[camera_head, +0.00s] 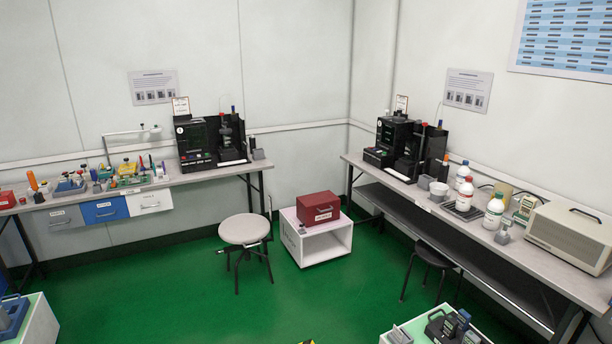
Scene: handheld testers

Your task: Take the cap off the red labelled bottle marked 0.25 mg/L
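Three white bottles stand upright on the right-hand bench (425,187). The rear bottle (462,176) is partly hidden behind the middle bottle (465,194), which seems to carry a reddish label. The front bottle (494,212) stands nearer to me, with a label whose colour is hard to tell. The bottles have caps on top. The print is too small to read, so I cannot tell which one is marked 0.25 mg/L. Neither of my grippers is in view.
A beige box (571,236) and small instruments stand on the right bench, with black machines (411,147) at its far end. A dark stool (432,255) sits beneath its edge. A grey stool (244,229) and a white stand (317,241) bearing a red box (318,208) occupy the green floor.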

